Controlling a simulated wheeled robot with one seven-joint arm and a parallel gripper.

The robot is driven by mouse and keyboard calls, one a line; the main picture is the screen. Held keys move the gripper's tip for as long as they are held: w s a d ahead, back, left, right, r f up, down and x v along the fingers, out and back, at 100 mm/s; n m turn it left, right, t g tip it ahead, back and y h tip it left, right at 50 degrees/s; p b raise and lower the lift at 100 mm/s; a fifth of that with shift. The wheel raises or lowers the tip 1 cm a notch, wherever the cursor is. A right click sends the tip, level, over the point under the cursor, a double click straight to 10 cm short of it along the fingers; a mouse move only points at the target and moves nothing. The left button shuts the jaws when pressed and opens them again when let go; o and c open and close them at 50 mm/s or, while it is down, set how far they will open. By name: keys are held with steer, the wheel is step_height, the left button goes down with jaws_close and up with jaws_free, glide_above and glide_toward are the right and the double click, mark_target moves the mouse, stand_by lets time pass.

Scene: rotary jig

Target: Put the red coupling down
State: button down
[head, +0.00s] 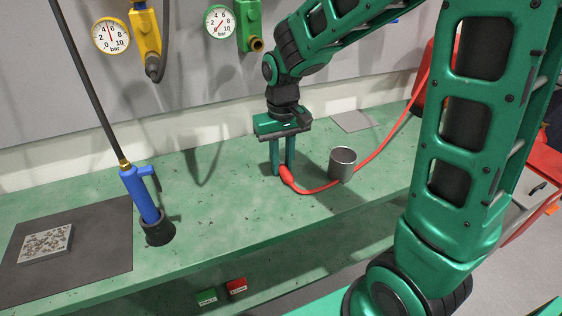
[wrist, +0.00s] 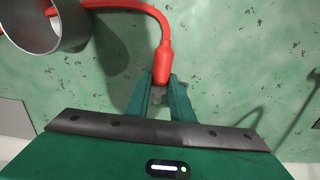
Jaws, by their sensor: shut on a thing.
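The red coupling (head: 286,172) is at the end of a red hose (head: 378,149). In the head view it is at the fingertips of my gripper (head: 283,168), low over the green bench; I cannot tell whether it touches the surface. In the wrist view my gripper (wrist: 160,92) is shut on the coupling (wrist: 162,68), with the fingers on either side of its end. The hose curves away from it to the upper left in that view.
A grey metal cup (head: 342,164) stands right of my gripper, close to the hose. A blue tool (head: 140,190) stands in a black holder at left. A grey plate (head: 46,243) lies on a dark mat (head: 105,235). The green bench (head: 225,205) is clear between.

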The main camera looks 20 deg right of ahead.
mark_target(282, 165)
steer(key=c, duration=1.6)
jaws_free()
steer(key=shift+o, duration=0.2)
step_height(282, 165, up, 12)
steer(key=s+d+f+m, duration=0.3)
steer(key=s+d, duration=0.5)
steer(key=s, duration=0.3)
steer(key=s+d+f+m, duration=0.3)
steer(key=s+d, duration=0.6)
steer(key=s, duration=0.3)
steer(key=shift+s+d+f, duration=0.15)
steer(key=shift+d, duration=0.05)
steer(key=shift+o, duration=0.5)
